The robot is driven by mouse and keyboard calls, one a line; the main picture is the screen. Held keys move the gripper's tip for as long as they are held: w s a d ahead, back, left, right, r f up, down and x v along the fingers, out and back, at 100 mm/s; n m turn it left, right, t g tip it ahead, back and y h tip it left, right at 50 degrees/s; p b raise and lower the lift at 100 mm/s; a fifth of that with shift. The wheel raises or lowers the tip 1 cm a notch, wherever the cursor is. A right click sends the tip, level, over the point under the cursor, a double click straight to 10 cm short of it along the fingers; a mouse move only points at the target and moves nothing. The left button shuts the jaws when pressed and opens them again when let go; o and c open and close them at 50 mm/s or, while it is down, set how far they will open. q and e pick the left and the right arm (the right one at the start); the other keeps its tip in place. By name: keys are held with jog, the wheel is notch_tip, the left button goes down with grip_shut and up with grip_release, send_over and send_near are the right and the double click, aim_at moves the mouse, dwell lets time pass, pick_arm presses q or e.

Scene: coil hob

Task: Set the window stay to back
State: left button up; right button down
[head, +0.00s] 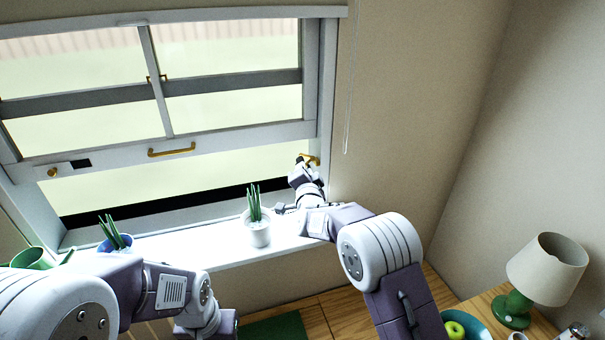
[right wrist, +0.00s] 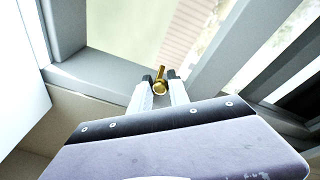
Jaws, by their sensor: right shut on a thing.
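The brass window stay (head: 313,159) is at the right side of the window frame, near the lower right corner of the raised sash. My right gripper (head: 303,167) reaches up to it from the sill side. In the right wrist view the stay's brass knob and short arm (right wrist: 160,84) sit between the two fingertips, and my right gripper (right wrist: 160,79) is shut on it. The stay's mount is partly hidden by the gripper. My left arm crosses the lower left of the head view, but its gripper does not show.
A white pot with a spiky plant (head: 258,232) stands on the white sill (head: 190,246), left of my right forearm. A blue pot (head: 113,243) and a green watering can (head: 32,258) are at left. A lamp (head: 547,270) stands at lower right. A cord (head: 347,120) hangs right of the window.

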aim_at(308, 162)
pick_arm(q)
jog(key=shift+s+f+b, duration=0.1)
jog(key=shift+f+b, duration=0.65)
jog(key=shift+f, duration=0.75)
pick_arm(e)
jog(key=shift+s+d+r+n+g+y, duration=0.1)
jog(key=shift+d+n+g+y, duration=0.65)
jog(key=shift+n+y, duration=0.85)
jog(key=shift+s+d+r+n+g+y, duration=0.15)
jog(key=shift+d+n+g+y, duration=0.65)
jog(key=shift+y, duration=1.25)
jog(key=shift+s+d+f+n+g+y, duration=0.1)
jog(key=shift+d+n+g+y, duration=0.35)
jog(key=shift+n+g+y, duration=0.9)
jog(key=shift+r+n+t+y, duration=0.1)
jog(key=shift+n+t+y, duration=0.2)
jog(key=shift+y, duration=0.3)
jog(key=shift+r, duration=0.1)
jog(key=c, duration=1.3)
grip_release()
jog(key=shift+w, duration=0.1)
pick_arm(q)
jog(key=shift+d, duration=0.1)
pick_arm(e)
jog(key=shift+f, duration=0.25)
